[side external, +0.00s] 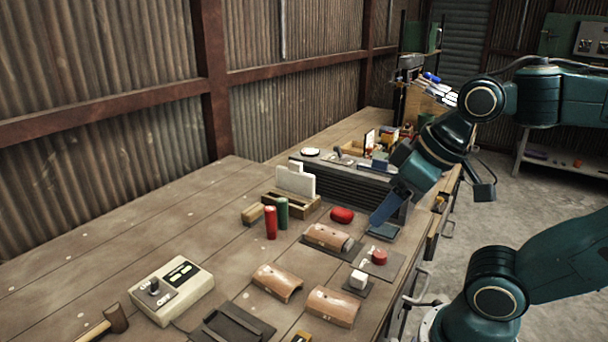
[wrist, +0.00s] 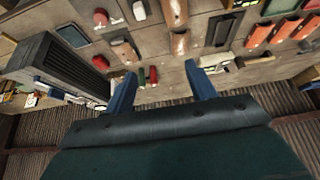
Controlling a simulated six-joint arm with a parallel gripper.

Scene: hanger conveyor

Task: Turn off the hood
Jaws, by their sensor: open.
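A cream control box (side external: 172,289) with a black knob and a dark switch panel sits on the bench at the front left in the side view. It shows partly in the wrist view (wrist: 218,63), near the right fingertip. No part is clearly marked as a hood, and I cannot read the box's labels or its switch state. My gripper (side external: 383,218) is at the bench's right side, beside the dark ribbed unit and well apart from the box. In the wrist view my gripper (wrist: 160,71) has its two blue fingers wide apart with nothing held between them.
The dark ribbed unit (side external: 350,178) stands behind several small items. Red (side external: 271,222) and green (side external: 283,213) cylinders stand mid-bench. Brown curved pieces (side external: 277,282), a red button (side external: 379,257) and a dark tray (side external: 232,326) lie along the front.

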